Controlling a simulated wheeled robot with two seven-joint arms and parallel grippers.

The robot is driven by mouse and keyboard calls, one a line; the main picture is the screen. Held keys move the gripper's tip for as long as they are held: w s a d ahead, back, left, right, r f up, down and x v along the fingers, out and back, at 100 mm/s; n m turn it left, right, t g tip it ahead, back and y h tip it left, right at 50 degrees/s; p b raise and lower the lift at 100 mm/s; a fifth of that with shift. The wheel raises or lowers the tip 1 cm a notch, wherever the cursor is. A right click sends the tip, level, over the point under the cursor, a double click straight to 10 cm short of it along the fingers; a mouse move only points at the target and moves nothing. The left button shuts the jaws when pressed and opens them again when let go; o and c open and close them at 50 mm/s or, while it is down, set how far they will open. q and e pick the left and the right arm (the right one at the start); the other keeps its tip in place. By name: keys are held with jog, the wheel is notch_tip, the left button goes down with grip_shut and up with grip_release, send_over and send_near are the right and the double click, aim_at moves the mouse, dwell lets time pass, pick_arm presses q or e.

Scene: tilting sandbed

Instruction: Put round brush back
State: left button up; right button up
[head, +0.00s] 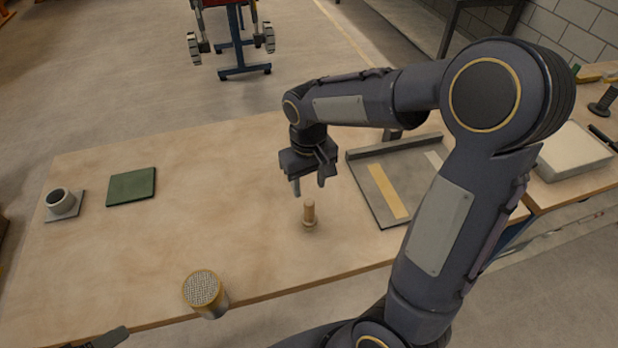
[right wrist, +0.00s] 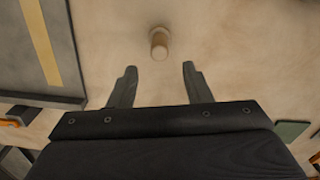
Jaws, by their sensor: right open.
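A small wooden piece with an upright round handle and a wider foot, which looks like the round brush (head: 309,214), stands on the wooden table right of the middle. In the right wrist view the brush (right wrist: 159,44) shows ahead of the fingertips, roughly midway between their lines. My right gripper (head: 309,185) is open and empty, above and just behind the brush, fingers pointing down. Its two fingers (right wrist: 158,72) are spread and do not touch the brush. A dark piece at the lower left edge of the head view seems part of my left gripper (head: 108,338); its jaws are hidden.
A grey tray (head: 366,187) with a yellow strip lies right of the brush. A gold cylinder with a perforated top (head: 205,292) stands at the front edge. A green pad (head: 131,187) and a pale cup on a grey plate (head: 61,203) are at left. The table's middle is clear.

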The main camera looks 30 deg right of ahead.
jog(key=shift+r, duration=0.45)
jog(key=s+a+r+t+y, duration=0.2)
jog(key=s, duration=0.6)
jog(key=s+a+r+m+t+y, duration=0.1)
jog(key=s+a+r+t, duration=0.1)
jog(key=s, duration=0.7)
jog(key=shift+r+t+y, duration=0.4)
jog(key=shift+r+t, duration=0.2)
jog(key=shift+t, duration=0.2)
